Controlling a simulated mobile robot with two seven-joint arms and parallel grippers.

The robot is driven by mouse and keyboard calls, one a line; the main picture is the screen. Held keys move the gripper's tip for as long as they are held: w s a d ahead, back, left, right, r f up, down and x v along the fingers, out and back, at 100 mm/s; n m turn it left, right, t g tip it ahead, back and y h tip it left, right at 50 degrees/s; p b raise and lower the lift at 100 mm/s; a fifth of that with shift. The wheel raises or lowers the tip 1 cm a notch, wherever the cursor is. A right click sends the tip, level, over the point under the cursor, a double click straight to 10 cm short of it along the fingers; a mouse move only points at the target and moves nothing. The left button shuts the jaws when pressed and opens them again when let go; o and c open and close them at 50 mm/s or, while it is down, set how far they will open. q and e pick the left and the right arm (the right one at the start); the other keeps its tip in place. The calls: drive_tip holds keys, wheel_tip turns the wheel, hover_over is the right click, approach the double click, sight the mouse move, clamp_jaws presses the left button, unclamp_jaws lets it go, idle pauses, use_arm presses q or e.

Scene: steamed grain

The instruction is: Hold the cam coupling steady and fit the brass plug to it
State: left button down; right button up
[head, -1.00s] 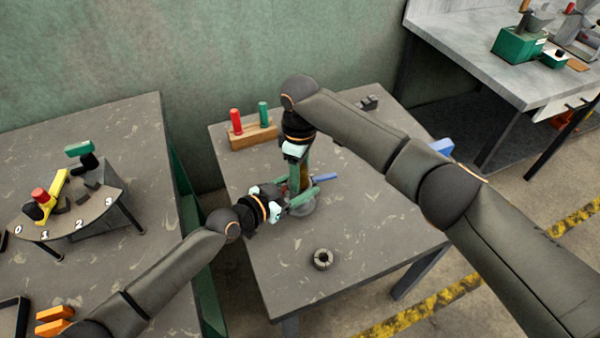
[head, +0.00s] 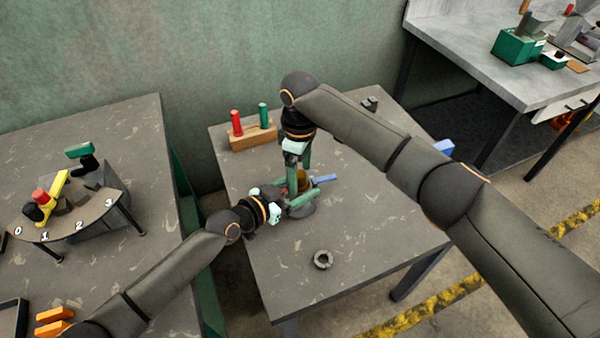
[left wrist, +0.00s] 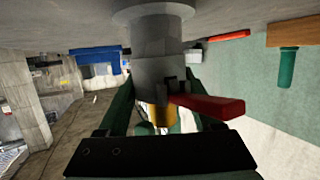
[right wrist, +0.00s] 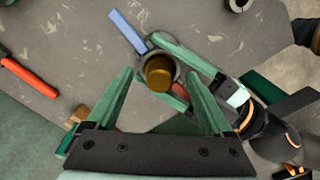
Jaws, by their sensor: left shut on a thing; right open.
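The cam coupling (head: 303,209) is a grey upright cylinder on the table, with a blue lever (right wrist: 127,31) and a red lever (left wrist: 210,106) on its sides. My left gripper (head: 298,204) is shut on it from the left, with a green finger on either side. The brass plug (right wrist: 159,72) stands in the coupling's mouth, and part of it sticks out in the left wrist view (left wrist: 158,117). I cannot tell how deep it sits. My right gripper (head: 298,174) is open above the plug, its fingers apart on either side.
A wooden rack (head: 252,136) with red and green pegs stands at the table's back left. A dark ring (head: 323,259) lies near the front. A stand numbered 0 to 3 (head: 85,222) is on the left table. The table's right side is mostly clear.

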sight(300, 174)
wheel_tip(300, 174, up, 11)
idle(0.3)
idle(0.4)
use_arm(q)
unclamp_jaws()
